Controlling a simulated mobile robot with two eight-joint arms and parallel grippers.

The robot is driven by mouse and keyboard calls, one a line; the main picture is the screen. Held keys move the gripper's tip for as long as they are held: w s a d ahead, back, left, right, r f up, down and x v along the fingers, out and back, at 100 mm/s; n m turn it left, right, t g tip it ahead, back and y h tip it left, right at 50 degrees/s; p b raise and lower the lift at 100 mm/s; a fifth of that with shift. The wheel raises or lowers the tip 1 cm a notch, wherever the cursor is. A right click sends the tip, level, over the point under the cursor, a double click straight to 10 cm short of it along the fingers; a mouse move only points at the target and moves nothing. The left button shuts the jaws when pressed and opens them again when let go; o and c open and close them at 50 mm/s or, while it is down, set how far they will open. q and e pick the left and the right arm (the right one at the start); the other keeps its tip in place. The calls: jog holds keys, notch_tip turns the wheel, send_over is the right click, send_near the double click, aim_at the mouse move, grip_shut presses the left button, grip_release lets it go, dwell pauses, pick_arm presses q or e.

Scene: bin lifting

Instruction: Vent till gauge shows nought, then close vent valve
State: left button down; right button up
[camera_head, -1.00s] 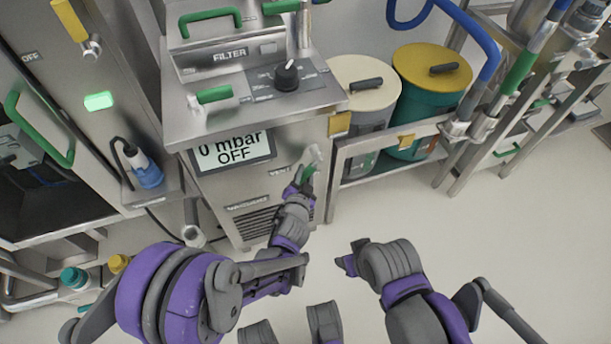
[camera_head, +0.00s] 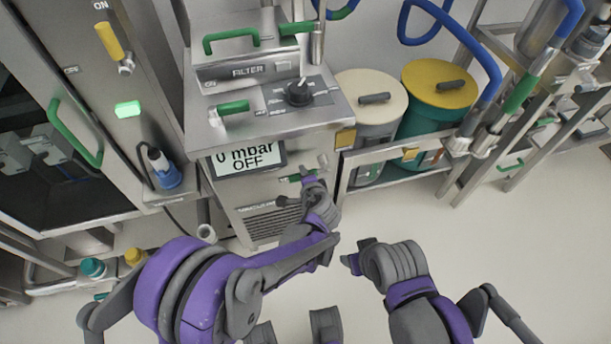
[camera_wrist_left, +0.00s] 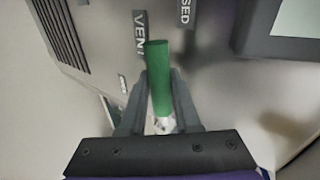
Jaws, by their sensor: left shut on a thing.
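The gauge display (camera_head: 243,159) on the front of the steel unit reads 0 mbar, OFF. The green vent valve handle (camera_head: 293,179) is below and right of it, lying about level in the head view. My left gripper (camera_head: 308,180) is shut on this handle. In the left wrist view the green handle (camera_wrist_left: 159,62) stands between the two fingers (camera_wrist_left: 160,92), its free end beside the VENT label (camera_wrist_left: 140,35). A label ending in "SED" is at the top. The valve body is mostly hidden. My right gripper (camera_head: 352,262) is empty over the floor; its fingers are too unclear to judge.
A black knob (camera_head: 299,92) and another green handle (camera_head: 233,107) are on the unit's top. A cream-lidded drum (camera_head: 368,95) and a yellow-lidded drum (camera_head: 440,82) stand right, behind a steel rail. The floor (camera_head: 480,260) at right is clear.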

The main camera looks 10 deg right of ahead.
pick_arm(q)
jog(key=shift+a+r+y, duration=0.1)
jog(key=shift+r+y, duration=0.2)
pick_arm(e)
jog(key=shift+r, duration=0.2)
pick_arm(q)
jog(key=shift+m, duration=0.3)
jog(key=c, duration=0.9)
grip_release()
jog(key=shift+r, duration=0.15)
pick_arm(e)
jog(key=shift+r, duration=0.1)
